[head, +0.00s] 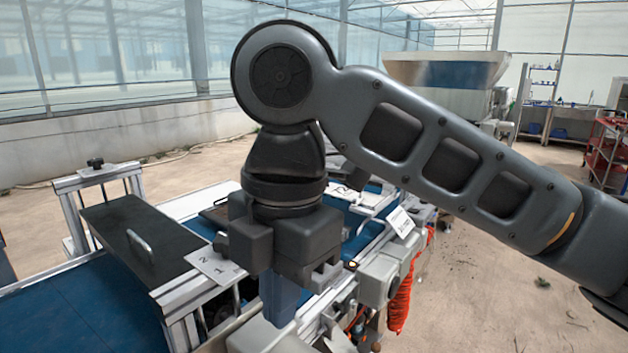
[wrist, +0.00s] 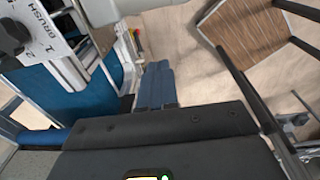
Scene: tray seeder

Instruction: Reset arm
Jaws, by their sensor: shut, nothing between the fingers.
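My gripper (head: 280,308) hangs pointing down in front of the tray seeder, with its dark grey body above and its blue fingers below. The fingers are together with nothing between them. In the wrist view the blue fingers (wrist: 156,75) also show side by side, closed and empty. My arm reaches in from the right of the head view, bends at the upper middle and hides part of the seeder. The tray seeder has a blue belt (head: 75,312) at the lower left and a dark cover panel (head: 138,238) with a handle.
A metal plate marked 2 and 1 (head: 213,264) lies left of my gripper; the wrist view shows a plate lettered BRUSH (wrist: 45,40). A red coiled cable (head: 402,298) hangs at right. A metal hopper (head: 445,72) stands behind. The floor (head: 480,300) at right is largely clear.

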